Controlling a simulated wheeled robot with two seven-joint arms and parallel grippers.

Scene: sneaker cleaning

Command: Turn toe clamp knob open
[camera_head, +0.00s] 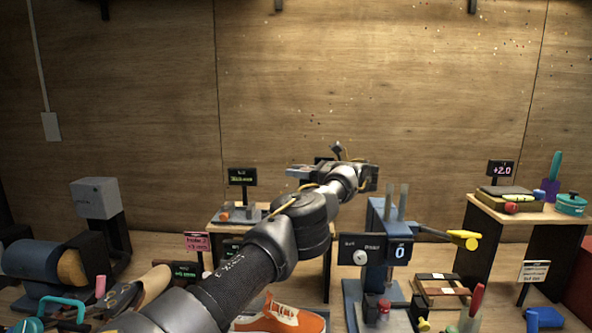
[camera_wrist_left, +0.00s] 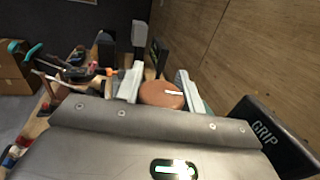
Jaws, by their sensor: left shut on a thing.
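My left gripper (camera_head: 300,171) is high over the bench in the head view, at the end of my arm, with its fingers pointing left. In the left wrist view a round brown knob (camera_wrist_left: 160,98) with a white mark sits between the two fingers. The gripper is shut on this knob. In the head view I cannot make out the knob at the fingertips. An orange sneaker (camera_head: 283,319) with white trim lies low in the middle, partly behind my arm. My right gripper is not in view.
A blue press (camera_head: 376,245) with a "0" display and a yellow-ended lever (camera_head: 466,240) stands right of my arm. A wooden stand (camera_head: 531,215) with a "+2.0" sign is at the right. A grey box-topped machine (camera_head: 95,198) is at the left.

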